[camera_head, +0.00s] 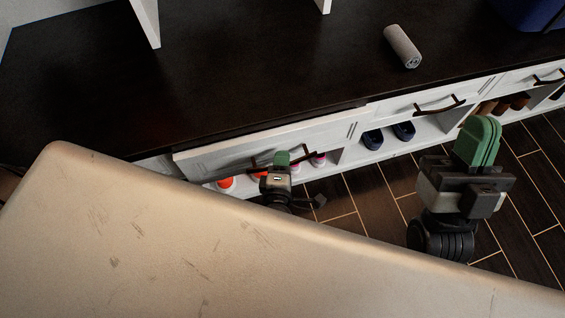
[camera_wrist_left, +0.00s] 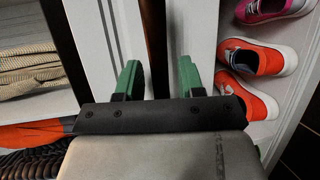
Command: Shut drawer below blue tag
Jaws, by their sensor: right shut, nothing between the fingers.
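A white drawer front (camera_head: 225,152) with a dark handle (camera_head: 262,160) stands out from under the dark bench top. The drawer is partly open; the left wrist view shows folded knit cloth (camera_wrist_left: 28,65) behind its front panel (camera_wrist_left: 100,40). My left gripper (camera_head: 282,160) is at this handle. In the left wrist view its green fingers (camera_wrist_left: 158,78) are apart, with the dark handle (camera_wrist_left: 154,40) between them and no visible grip on it. My right gripper (camera_head: 478,142) is shut and empty, in front of the drawers to the right. I see no blue tag.
Orange and pink shoes (camera_wrist_left: 262,58) sit in the cubby under the open drawer. Dark blue shoes (camera_head: 404,131) stand in the cubby to the right. A grey roll (camera_head: 402,46) lies on the bench top (camera_head: 250,70). A large beige surface (camera_head: 150,230) fills the foreground.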

